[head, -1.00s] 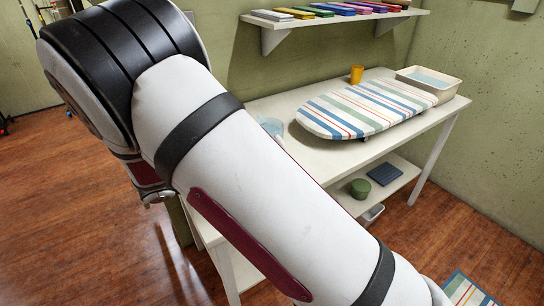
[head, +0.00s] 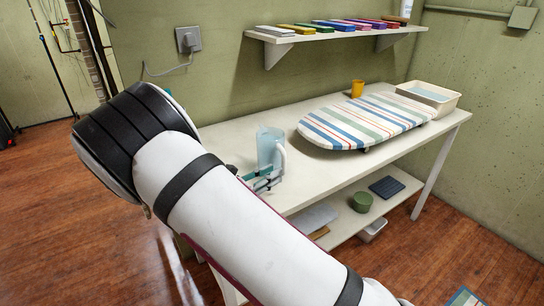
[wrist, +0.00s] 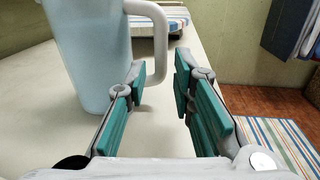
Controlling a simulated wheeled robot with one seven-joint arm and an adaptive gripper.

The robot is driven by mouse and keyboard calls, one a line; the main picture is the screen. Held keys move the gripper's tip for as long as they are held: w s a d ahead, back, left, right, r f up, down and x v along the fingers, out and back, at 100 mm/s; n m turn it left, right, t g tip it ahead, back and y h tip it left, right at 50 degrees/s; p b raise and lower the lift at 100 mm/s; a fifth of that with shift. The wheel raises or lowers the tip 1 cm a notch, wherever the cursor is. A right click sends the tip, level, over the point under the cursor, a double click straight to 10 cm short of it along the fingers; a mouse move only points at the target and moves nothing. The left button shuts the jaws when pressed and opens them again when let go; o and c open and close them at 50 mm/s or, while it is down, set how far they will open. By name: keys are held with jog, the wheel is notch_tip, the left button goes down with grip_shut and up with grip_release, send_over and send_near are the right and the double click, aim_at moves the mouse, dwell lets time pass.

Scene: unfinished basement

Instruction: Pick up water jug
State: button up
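The water jug (head: 266,148) is a translucent pale blue pitcher with a white handle, upright on the left end of the white table. In the wrist view the jug (wrist: 88,55) fills the upper left, its top cut off, with its handle (wrist: 160,45) on the right. My gripper (wrist: 160,82) has teal pads and is open. The lower part of the handle shows in the gap between its fingertips, nearer the left finger; I see no grip on it. In the head view my gripper (head: 262,178) is low beside the jug, partly hidden by my arm.
A striped ironing board (head: 365,121) lies on the table (head: 300,184), right of the jug. Behind it are a yellow cup (head: 357,88) and a cream basin (head: 432,96). A wall shelf (head: 345,38) holds several coloured items. A green container (head: 361,201) is on the lower shelf.

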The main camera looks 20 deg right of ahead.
aim_at(283, 166)
jog(key=x, duration=0.5)
jog(key=shift+w+d+r, duration=0.1)
jog(key=shift+d+r, duration=0.05)
grip_shut()
